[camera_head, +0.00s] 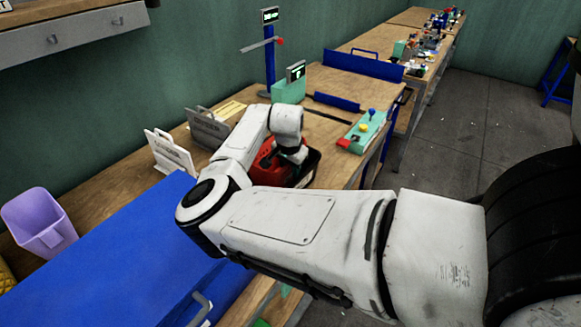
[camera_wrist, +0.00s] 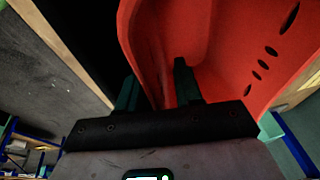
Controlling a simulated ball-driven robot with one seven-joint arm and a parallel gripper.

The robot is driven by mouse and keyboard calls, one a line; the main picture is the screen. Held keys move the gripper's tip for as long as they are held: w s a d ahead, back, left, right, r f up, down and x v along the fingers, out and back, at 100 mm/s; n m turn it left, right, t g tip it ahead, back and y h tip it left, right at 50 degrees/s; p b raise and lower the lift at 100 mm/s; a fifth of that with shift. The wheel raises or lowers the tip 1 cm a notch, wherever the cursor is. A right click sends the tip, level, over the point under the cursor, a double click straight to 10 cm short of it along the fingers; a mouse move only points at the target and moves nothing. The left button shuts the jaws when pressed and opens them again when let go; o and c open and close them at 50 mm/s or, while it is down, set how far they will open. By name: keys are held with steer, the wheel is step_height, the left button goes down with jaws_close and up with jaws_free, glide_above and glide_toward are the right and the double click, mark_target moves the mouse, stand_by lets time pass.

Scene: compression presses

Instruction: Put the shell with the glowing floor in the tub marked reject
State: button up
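A red shell (camera_head: 268,155) sits in or at a black tub (camera_head: 313,170), partly hidden by my arm. Its glowing floor does not show. In the wrist view the red shell (camera_wrist: 230,45) fills the upper right, with a row of dark slots in its wall. My gripper (camera_wrist: 157,90) has its fingers apart at the shell's wall, one on the outer side and one on the inner side. A dark gap shows beside the outer finger. In the head view my gripper (camera_head: 294,154) is low over the shell. I cannot read a reject mark on the tub.
A green control box (camera_head: 363,130) with knobs is at the right. A blue cover (camera_head: 110,265) and a purple bin (camera_head: 40,222) are at the left. Floor at the right is clear.

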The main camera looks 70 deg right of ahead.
steer(key=shift+r, duration=0.1)
steer(key=b+v, duration=0.1)
steer(key=v, duration=1.1)
